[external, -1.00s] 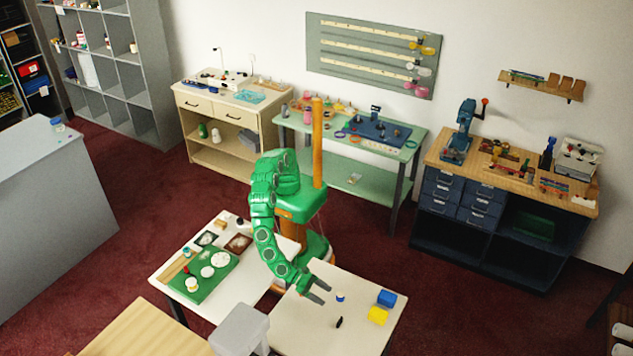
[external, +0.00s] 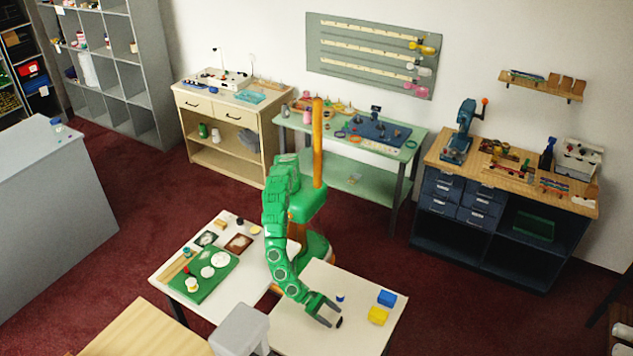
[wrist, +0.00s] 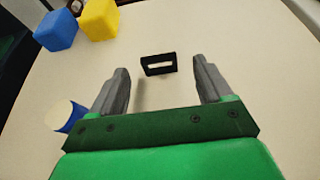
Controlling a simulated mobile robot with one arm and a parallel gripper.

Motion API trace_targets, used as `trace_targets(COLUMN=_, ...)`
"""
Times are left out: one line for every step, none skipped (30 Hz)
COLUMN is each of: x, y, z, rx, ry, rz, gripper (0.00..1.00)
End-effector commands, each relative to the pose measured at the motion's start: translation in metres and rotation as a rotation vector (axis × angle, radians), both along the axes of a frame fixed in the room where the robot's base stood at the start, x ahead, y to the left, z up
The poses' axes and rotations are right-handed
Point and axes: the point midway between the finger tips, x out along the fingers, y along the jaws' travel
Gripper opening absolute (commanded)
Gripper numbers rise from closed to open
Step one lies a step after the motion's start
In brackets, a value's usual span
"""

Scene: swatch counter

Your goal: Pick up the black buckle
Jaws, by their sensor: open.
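The black buckle (wrist: 158,65) is a small dark rectangular frame with a slot, on the white table. In the wrist view it lies just beyond the gap between my fingertips, near the middle. In the external view the buckle (external: 339,323) is a small dark spot beside my fingers. My gripper (wrist: 162,82) is open and empty, with a grey finger on each side. In the external view my gripper (external: 333,314) is low over the table's front part.
A blue cube (wrist: 57,30) and a yellow cube (wrist: 99,19) stand together on the same table (external: 290,335). The table around the buckle is clear.

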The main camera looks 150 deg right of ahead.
Motion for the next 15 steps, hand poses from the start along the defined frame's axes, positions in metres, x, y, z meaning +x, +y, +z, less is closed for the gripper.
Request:
trace_targets(x=-0.001, y=0.005, z=-0.002, rx=-0.001, ry=0.0, rz=0.002, gripper=0.79)
trace_targets(x=-0.001, y=0.008, z=-0.002, rx=-0.001, ry=0.0, rz=0.002, gripper=0.79)
trace_targets(x=-0.001, y=0.013, z=-0.004, rx=-0.001, ry=0.0, rz=0.002, gripper=0.79)
trace_targets(x=-0.001, y=0.017, z=-0.005, rx=-0.002, ry=0.001, rz=0.003, gripper=0.79)
trace_targets(x=-0.002, y=0.021, z=-0.006, rx=-0.002, ry=0.001, rz=0.003, gripper=0.79)
trace_targets(x=-0.002, y=0.026, z=-0.007, rx=-0.002, ry=0.001, rz=0.004, gripper=0.79)
trace_targets(x=-0.002, y=0.029, z=-0.009, rx=-0.002, ry=0.001, rz=0.004, gripper=0.79)
trace_targets(x=-0.002, y=0.032, z=-0.01, rx=-0.002, ry=0.0, rz=0.003, gripper=0.79)
trace_targets(x=-0.002, y=0.036, z=-0.012, rx=-0.002, ry=0.0, rz=0.003, gripper=0.79)
trace_targets(x=-0.001, y=0.038, z=-0.012, rx=-0.002, ry=0.0, rz=0.003, gripper=0.79)
trace_targets(x=-0.001, y=0.04, z=-0.013, rx=-0.001, ry=0.0, rz=0.003, gripper=0.79)
trace_targets(x=-0.001, y=0.042, z=-0.013, rx=-0.001, ry=0.001, rz=0.002, gripper=0.79)
trace_targets(x=-0.001, y=0.043, z=-0.014, rx=0.0, ry=0.001, rz=0.002, gripper=0.79)
trace_targets(x=-0.001, y=0.044, z=-0.014, rx=0.0, ry=0.001, rz=0.002, gripper=0.79)
trace_targets(x=-0.001, y=0.044, z=-0.014, rx=0.0, ry=0.0, rz=0.001, gripper=0.79)
